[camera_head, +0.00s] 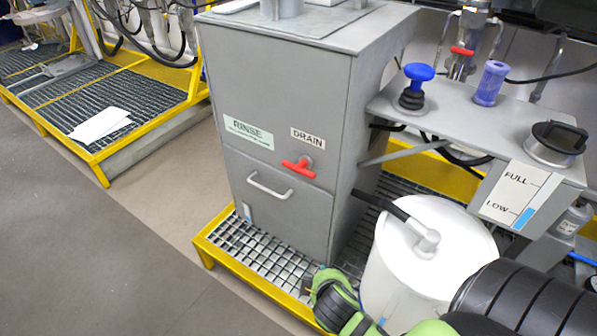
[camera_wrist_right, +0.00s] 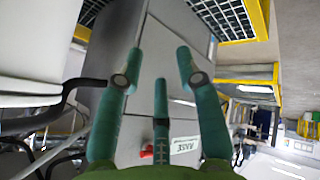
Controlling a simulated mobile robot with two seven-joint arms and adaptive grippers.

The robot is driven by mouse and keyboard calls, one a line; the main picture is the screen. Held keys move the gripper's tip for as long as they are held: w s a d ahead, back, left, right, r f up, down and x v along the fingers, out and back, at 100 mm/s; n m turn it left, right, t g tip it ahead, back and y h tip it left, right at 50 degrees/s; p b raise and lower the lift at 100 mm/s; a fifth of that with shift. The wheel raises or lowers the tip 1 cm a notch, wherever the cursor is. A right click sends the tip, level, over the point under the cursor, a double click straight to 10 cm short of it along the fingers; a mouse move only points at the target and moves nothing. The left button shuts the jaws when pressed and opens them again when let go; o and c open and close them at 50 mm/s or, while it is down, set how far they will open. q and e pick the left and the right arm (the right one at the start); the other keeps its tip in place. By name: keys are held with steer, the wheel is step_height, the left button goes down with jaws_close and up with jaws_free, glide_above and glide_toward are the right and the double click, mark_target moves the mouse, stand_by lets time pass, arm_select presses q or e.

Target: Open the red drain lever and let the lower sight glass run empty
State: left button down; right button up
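The red drain lever (camera_head: 299,167) sits below the DRAIN label on the front of a grey cabinet (camera_head: 290,95). Its handle lies roughly crosswise, slightly tilted. A small red part, apparently the lever, also shows low in the right wrist view (camera_wrist_right: 147,152). My left gripper is out of view.
A white lidded bucket (camera_head: 425,255) with a black hose stands right of the cabinet, close to my right arm. A shelf with a FULL/LOW gauge (camera_head: 512,195) and a blue knob (camera_head: 418,73) is above it. The yellow-edged grating (camera_head: 262,250) surrounds the cabinet. Floor at left is clear.

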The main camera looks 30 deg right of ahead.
steer(key=w+d+r+n+t+h, duration=0.1)
steer(key=w+d+r+t+h, duration=0.1)
steer(key=w+d+r+h, duration=0.15)
steer(key=n+t, duration=1)
steer(key=n, duration=0.1)
glide_toward(300, 171)
steer(key=shift+y, duration=0.35)
steer(key=x, duration=0.4)
steer(key=shift+d+r, duration=0.2)
steer(key=shift+x, duration=3.5)
steer(key=shift+f, duration=0.1)
jaws_close()
